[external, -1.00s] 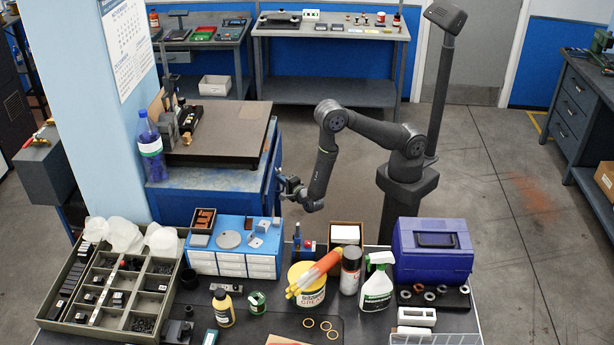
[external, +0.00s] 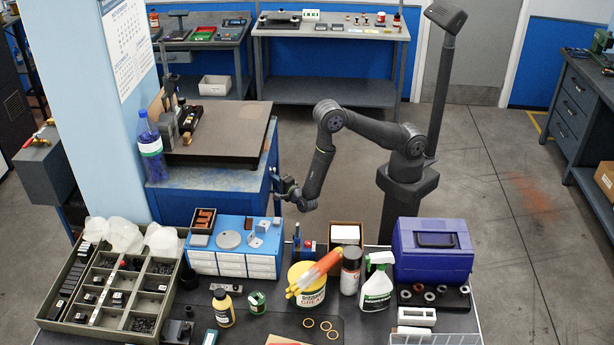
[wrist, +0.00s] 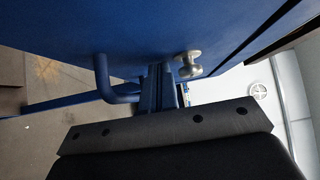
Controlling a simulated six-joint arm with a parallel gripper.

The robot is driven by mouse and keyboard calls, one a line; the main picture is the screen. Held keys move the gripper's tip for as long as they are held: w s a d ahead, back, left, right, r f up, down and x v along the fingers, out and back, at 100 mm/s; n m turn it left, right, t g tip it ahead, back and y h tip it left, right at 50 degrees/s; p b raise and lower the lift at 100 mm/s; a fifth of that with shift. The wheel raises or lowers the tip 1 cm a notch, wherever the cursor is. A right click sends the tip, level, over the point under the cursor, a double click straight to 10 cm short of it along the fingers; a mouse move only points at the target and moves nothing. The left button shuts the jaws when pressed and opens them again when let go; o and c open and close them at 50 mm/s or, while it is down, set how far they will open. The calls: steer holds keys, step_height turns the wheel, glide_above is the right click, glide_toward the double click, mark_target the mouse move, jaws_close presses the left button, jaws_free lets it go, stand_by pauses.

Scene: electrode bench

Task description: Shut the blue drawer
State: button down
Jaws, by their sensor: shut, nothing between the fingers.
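The blue cabinet (external: 185,200) stands left of my arm under a dark plate. Its front faces right, and I see it nearly edge-on in the external view. My gripper (external: 279,188) is close beside this front. In the wrist view a blue front panel (wrist: 130,30) fills the upper part, with a blue bar handle (wrist: 106,85) and a metal knob (wrist: 187,65). My gripper (wrist: 162,85) is shut and empty, its fingers between handle and knob, pointing at the panel. Whether the fingertips touch the panel, and how far the drawer stands out, I cannot tell.
A bottle with blue contents (external: 150,150) stands on the cabinet's left. The front bench holds a blue parts box (external: 205,262), a tub (external: 307,290), a spray bottle (external: 377,285) and a purple case (external: 432,265). Bare floor (external: 330,190) lies around my arm.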

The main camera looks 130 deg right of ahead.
steer(key=s+a, duration=0.2)
steer(key=a, duration=1.1)
steer(key=shift+s, duration=0.4)
steer(key=shift+d, duration=0.15)
steer(key=d, duration=0.4)
steer(key=w+d, duration=0.1)
steer(key=d, duration=0.3)
steer(key=w+d, duration=0.1)
steer(key=d, duration=0.3)
steer(key=shift+w, duration=0.1)
steer(key=shift+w+d, duration=0.35)
steer(key=shift+d, duration=0.05)
